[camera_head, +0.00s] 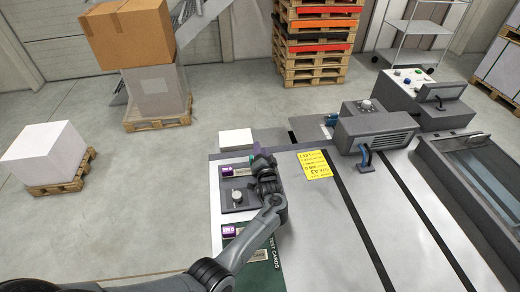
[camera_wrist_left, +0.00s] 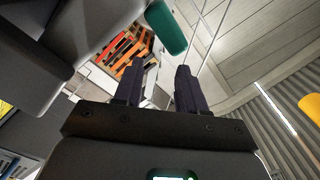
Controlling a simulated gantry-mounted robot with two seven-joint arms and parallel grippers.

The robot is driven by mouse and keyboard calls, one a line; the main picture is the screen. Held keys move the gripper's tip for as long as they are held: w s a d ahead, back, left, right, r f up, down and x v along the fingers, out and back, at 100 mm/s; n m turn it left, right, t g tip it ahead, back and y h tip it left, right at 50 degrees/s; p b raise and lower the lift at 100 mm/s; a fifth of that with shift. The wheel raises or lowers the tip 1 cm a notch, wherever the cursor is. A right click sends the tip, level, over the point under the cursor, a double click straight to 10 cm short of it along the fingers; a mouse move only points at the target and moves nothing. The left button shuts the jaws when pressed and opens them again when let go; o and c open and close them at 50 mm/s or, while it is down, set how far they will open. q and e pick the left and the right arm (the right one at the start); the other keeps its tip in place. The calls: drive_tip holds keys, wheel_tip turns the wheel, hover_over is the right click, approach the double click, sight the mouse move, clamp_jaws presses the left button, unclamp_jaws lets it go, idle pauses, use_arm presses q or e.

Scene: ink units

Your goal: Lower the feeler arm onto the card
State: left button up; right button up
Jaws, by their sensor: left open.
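My left gripper (camera_head: 258,157) is over the left part of the workbench, beside a dark plate with a silver knob (camera_head: 238,195). In the left wrist view its two dark fingers (camera_wrist_left: 160,85) stand apart with nothing between them. A green rounded piece on a grey body (camera_wrist_left: 167,27) is above the fingertips there; I cannot tell whether it belongs to the feeler arm. I cannot make out the feeler arm in the head view.
A yellow note (camera_head: 315,165) lies right of the gripper. A grey machine with a blue handle (camera_head: 375,130) stands further right, and a control box (camera_head: 405,95) beyond it.

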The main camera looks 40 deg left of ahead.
use_arm(q)
drive_tip(key=p+v, duration=0.1)
drive_tip(key=v, duration=0.9)
drive_tip(key=shift+p, duration=0.35)
drive_tip(key=shift+a, duration=0.1)
drive_tip(key=shift+f, duration=0.1)
